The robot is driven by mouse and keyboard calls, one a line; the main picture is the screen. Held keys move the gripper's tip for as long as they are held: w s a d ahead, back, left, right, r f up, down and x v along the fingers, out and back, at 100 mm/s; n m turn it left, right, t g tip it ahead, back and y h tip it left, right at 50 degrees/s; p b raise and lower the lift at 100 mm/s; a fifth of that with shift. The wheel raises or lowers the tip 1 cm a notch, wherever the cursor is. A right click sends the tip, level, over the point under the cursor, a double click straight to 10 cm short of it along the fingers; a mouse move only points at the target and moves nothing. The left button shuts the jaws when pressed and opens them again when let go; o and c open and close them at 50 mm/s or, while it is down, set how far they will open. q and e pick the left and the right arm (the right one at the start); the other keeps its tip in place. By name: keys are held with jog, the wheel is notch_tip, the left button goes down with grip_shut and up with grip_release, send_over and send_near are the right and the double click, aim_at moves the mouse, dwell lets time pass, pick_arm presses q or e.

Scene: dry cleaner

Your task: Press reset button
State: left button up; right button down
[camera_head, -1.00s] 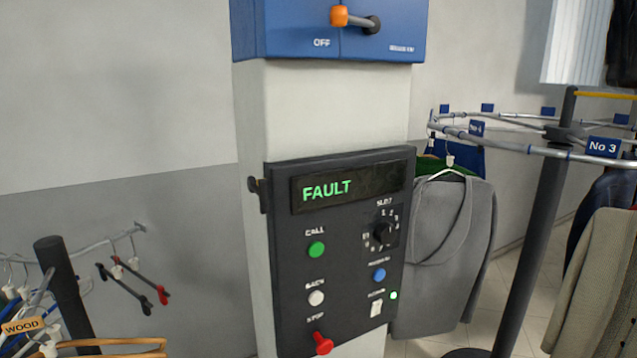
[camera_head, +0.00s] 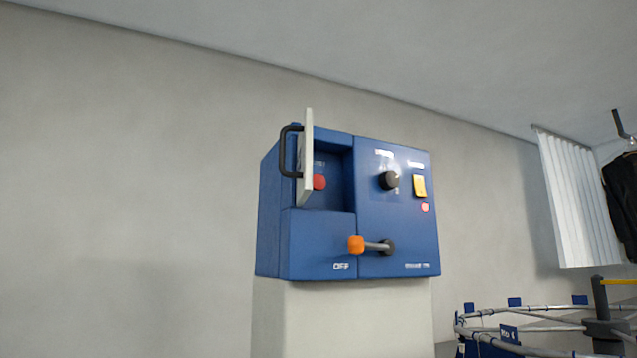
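A blue control box (camera_head: 318,246) sits on top of a pale column in the middle of the head view. Its upper left recess holds a round red button (camera_head: 320,182). A white cover door (camera_head: 305,160) with a black handle (camera_head: 287,152) stands swung open, edge-on, beside the button. A lever with an orange knob (camera_head: 356,244) sits below, next to the word OFF. To the right are a black rotary knob (camera_head: 389,180), a yellow switch (camera_head: 420,186) and a small red light (camera_head: 425,208). The small labels are unreadable. Neither gripper is in view.
The pale column (camera_head: 340,315) supports the box. A garment rail (camera_head: 530,310) with blue tags is at the lower right. White vertical blinds (camera_head: 578,200) and a dark garment (camera_head: 622,200) are at the far right. The wall to the left is bare.

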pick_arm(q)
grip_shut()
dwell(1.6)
